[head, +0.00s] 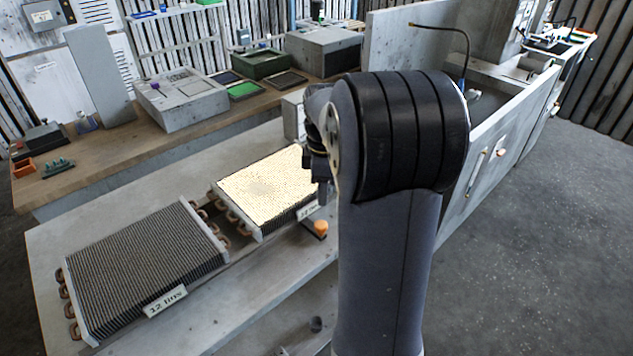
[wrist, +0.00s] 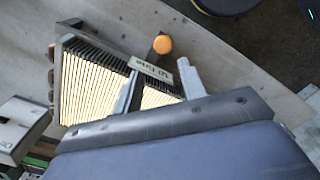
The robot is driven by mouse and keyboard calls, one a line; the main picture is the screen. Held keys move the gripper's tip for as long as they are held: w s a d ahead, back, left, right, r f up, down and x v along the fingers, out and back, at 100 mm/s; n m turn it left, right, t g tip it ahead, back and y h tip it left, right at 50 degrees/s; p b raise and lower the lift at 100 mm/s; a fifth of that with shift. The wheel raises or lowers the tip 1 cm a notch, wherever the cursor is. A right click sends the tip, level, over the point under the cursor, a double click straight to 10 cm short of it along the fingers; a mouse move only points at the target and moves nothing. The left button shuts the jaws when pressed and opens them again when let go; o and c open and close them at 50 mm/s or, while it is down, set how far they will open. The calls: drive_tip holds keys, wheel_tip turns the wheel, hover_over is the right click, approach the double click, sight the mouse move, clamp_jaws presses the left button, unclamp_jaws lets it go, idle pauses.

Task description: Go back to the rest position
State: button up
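My gripper (wrist: 157,72) shows in the wrist view with its two grey fingers apart and nothing held between them. In the head view my arm hides most of it; a part of it (head: 322,185) shows beside the lit finned coil. That coil (head: 262,187) lies on the grey bench with its top glowing pale yellow. In the wrist view the coil (wrist: 90,85) lies beneath and beyond the fingers, with its white label (wrist: 154,72) between them. I cannot tell whether a finger touches it.
A second, unlit finned coil (head: 145,265) labelled "12 rows" lies at left on the grey bench (head: 50,238). An orange-knobbed tool (head: 320,228) lies near the bench's front edge. A wooden counter (head: 150,150) with boxes runs behind. Grey floor (head: 560,220) is open at right.

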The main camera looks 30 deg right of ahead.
sight(318, 227)
wheel_tip(318, 227, down, 11)
drive_tip(key=shift+r+p, duration=0.1)
drive_tip(key=shift+p, duration=0.35)
drive_tip(key=shift+s+a, duration=0.2)
drive_tip(key=shift+a, duration=0.5)
drive_tip(key=shift+a, duration=0.1)
